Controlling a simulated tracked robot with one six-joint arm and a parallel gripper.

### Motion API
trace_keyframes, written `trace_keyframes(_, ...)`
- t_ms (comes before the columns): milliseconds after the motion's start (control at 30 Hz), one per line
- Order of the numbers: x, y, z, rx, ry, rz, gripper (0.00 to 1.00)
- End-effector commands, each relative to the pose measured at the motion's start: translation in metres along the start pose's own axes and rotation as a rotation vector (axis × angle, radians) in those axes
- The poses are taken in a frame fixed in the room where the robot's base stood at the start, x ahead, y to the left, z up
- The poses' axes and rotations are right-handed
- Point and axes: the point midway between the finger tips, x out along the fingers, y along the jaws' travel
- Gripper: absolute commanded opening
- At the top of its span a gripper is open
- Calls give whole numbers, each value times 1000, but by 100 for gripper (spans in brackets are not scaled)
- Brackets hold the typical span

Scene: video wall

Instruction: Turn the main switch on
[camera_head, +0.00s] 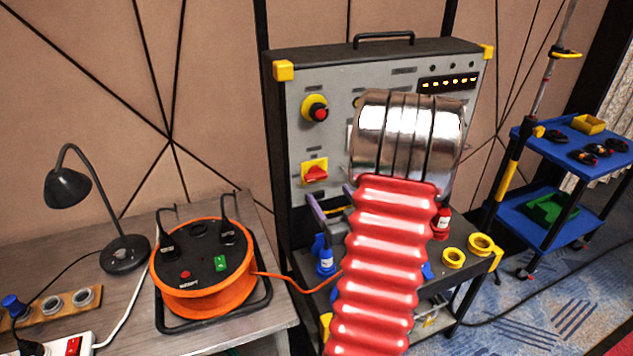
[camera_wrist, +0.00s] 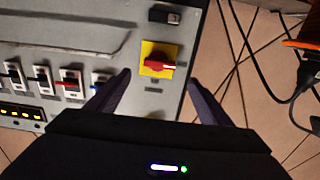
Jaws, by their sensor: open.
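The main switch (camera_head: 315,171) is a red rotary handle on a yellow square plate, low on the left of the grey control panel (camera_head: 335,92). In the wrist view the switch (camera_wrist: 158,63) lies between and beyond my two fingertips, with its red handle running across the plate. My gripper (camera_wrist: 158,85) is open and empty, with a dark finger on either side of the switch. No contact with the handle shows. In the head view my red ribbed arm and silver wrist hide much of the panel's middle, and only part of my gripper (camera_head: 330,207) shows beside the panel.
A red emergency button (camera_head: 317,110) on yellow sits above the switch. Breaker levers (camera_wrist: 70,84) are on the panel nearby. An orange cable reel (camera_head: 205,268) and black lamp (camera_head: 68,188) stand on the left table. A blue cart (camera_head: 560,150) stands at right.

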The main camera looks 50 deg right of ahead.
Motion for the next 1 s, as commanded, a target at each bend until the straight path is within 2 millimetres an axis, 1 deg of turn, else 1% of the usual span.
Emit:
trace_keyframes(33, 9, -2, 0, -1, 2, -4, 73)
trace_keyframes(100, 20, -1, 0, -1, 1, -3, 73)
trace_keyframes(400, 65, -2, 0, 0, 0, -3, 73)
trace_keyframes(500, 78, -1, 0, -1, 1, -3, 73)
trace_keyframes(600, 86, -1, 0, 0, 0, -2, 73)
trace_keyframes(700, 90, -1, 0, 0, 0, -1, 73)
trace_keyframes(967, 91, -1, 0, 0, 0, -1, 73)
trace_keyframes(1000, 91, -1, 0, 0, 0, -1, 72)
